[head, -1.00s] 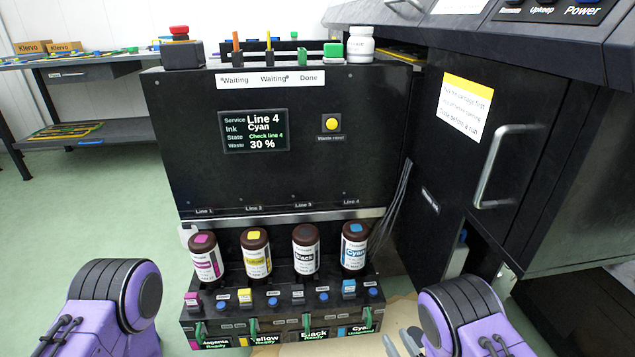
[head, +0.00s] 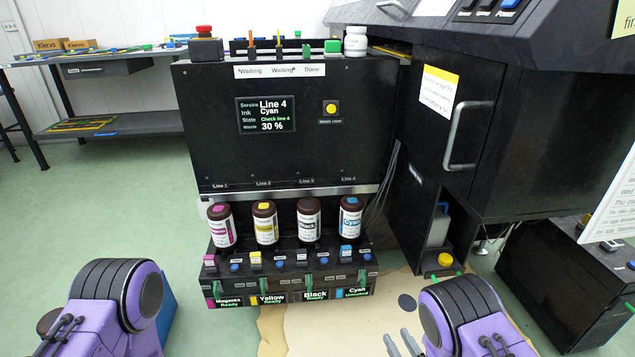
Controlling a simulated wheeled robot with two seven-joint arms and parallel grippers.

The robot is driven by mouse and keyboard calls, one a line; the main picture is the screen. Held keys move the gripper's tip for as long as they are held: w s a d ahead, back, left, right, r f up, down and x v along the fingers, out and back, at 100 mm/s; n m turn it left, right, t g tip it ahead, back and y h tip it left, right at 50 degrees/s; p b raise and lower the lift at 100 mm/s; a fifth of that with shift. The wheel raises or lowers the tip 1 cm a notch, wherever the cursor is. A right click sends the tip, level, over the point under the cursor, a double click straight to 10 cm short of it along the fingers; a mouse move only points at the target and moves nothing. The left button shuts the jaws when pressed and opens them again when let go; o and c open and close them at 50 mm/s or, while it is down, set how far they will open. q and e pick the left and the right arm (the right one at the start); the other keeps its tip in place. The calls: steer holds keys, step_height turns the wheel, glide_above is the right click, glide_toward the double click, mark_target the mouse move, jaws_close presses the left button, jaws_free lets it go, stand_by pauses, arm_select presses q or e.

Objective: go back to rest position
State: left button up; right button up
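My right gripper (head: 403,343) shows at the bottom right, beside my purple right arm. Its two grey fingers stand apart with nothing between them. My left arm shows at the bottom left, but its gripper is not in view. Magenta (head: 221,226), yellow (head: 265,224), black (head: 309,222) and cyan (head: 350,218) ink bottles stand in a row on the black ink station (head: 345,299), apart from my arms. The station's label for cyan reads "Unlocked"; the other labels read "Ready".
A screen (head: 265,115) on the black cabinet reads Line 4, Cyan, Check line 4, 30 %. A white bottle (head: 355,41) stands on top. A canister (head: 438,227) sits in the open lower bay at right. A shelf (head: 110,124) stands at left.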

steer(key=s+d+f+m+g+h, duration=0.55)
steer(key=s+d+f, duration=0.2)
steer(key=s, duration=0.35)
steer(key=s+d+f+m+g+h, duration=0.15)
steer(key=s+g, duration=0.25)
steer(key=s, duration=0.5)
steer(key=s+d+m+g+h, duration=0.25)
steer(key=s+g, duration=0.25)
steer(key=s, duration=0.4)
arm_select(q)
step_height(320, 180, down, 6)
steer(key=s+b, duration=0.1)
steer(key=b, duration=0.5)
arm_select(e)
step_height(320, 180, down, 6)
steer(key=a+y, duration=0.1)
steer(key=y, duration=0.1)
arm_select(q)
step_height(320, 180, up, 38)
steer(key=w+p, duration=0.1)
steer(key=p, duration=3.7)
arm_select(e)
step_height(320, 180, up, 38)
steer(key=h, duration=0.1)
steer(key=shift+w+d+f+m, duration=0.15)
steer(key=shift+w+f+m, duration=0.05)
steer(key=shift+w+m, duration=0.15)
